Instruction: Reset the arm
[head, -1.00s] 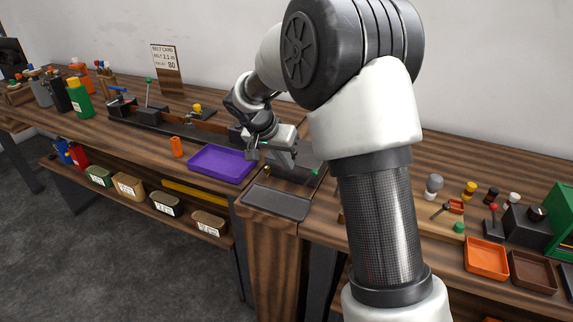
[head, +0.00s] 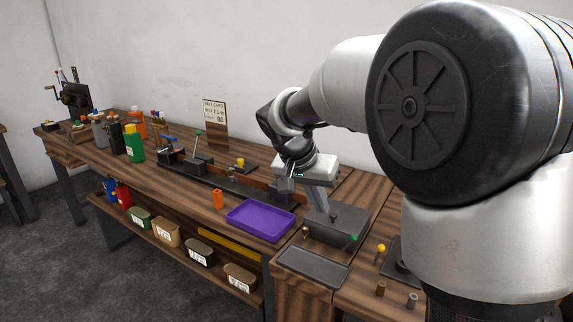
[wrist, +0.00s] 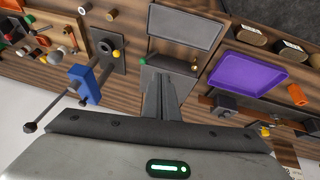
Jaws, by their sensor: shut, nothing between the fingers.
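My gripper (head: 325,208) is shut and empty. In the head view its grey fingers point down from the white wrist, over or just in front of a dark grey block (head: 345,222) with a green button. I cannot tell whether the tips touch the block. In the wrist view the shut fingers (wrist: 166,78) line up with that block, with nothing between them. My arm's large dark joint fills the right of the head view and hides the bench behind it.
A purple tray (head: 262,220) and a dark grey tray (head: 312,268) lie close to the gripper. Several bottles stand farther left. A blue-handled tool (wrist: 88,80) shows in the wrist view.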

